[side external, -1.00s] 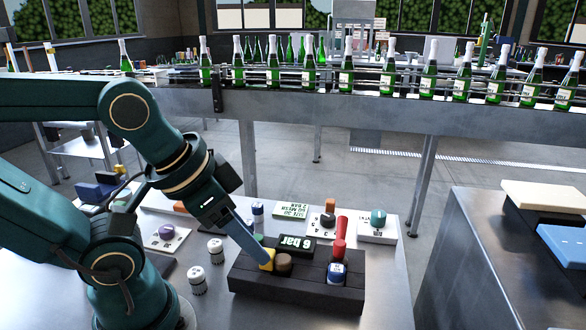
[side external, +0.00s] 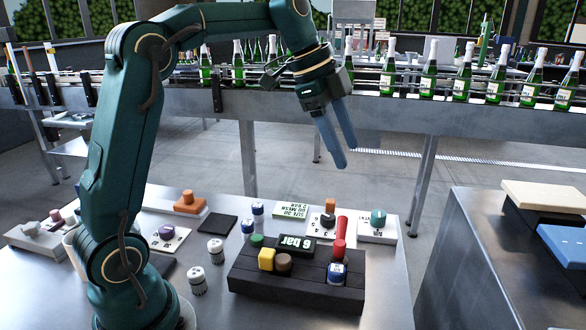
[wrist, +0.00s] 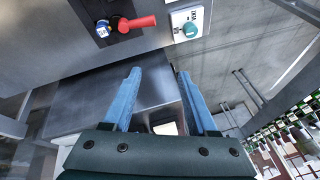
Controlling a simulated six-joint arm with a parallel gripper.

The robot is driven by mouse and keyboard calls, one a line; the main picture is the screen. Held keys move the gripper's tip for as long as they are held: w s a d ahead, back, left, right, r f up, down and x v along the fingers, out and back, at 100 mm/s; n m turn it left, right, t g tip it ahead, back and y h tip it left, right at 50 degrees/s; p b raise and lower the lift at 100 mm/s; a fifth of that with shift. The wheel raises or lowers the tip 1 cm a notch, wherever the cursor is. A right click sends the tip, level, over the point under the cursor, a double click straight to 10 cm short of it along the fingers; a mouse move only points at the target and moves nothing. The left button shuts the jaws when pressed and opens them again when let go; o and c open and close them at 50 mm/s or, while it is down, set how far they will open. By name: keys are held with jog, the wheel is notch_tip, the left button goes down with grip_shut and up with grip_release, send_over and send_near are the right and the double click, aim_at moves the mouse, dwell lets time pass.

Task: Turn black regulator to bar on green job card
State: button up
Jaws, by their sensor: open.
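My gripper (side external: 347,156) is open and empty, raised high above the far side of the bench with its blue fingers pointing down. In the wrist view its fingers (wrist: 159,74) are apart with nothing between them. The black regulator (side external: 328,219) is a dark knob on a white plate with numbers, below my gripper and apart from it; an orange piece shows at its back. Its exact setting is too small to read. The green job card (side external: 291,210) lies left of that plate; its small print seems to end in "2 BAR". I cannot make out the regulator in the wrist view.
A dark block (side external: 296,283) with a "6 bar" display, yellow and brown knobs and a red lever (side external: 341,230) stands in front. A teal knob (side external: 378,217) on a white plate is at the right. White canisters (side external: 216,250) stand left. The bottle conveyor (side external: 400,115) runs behind.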

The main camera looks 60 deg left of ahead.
jog(key=w+a+f+m+g+h, duration=0.1)
jog(key=w+a+f, duration=0.5)
jog(key=a+f, duration=0.15)
jog(key=n+g, duration=0.1)
jog(key=n, duration=0.1)
send_over(328, 215)
jog(key=s+a, duration=0.1)
jog(key=a, duration=0.1)
jog(key=shift+h, duration=0.4)
notch_tip(328, 215, down, 10)
jog(key=shift+s+d+r, duration=0.1)
jog(key=shift+s, duration=0.05)
jog(key=shift+x, duration=2.4)
jog(key=shift+c, duration=0.3)
grip_shut()
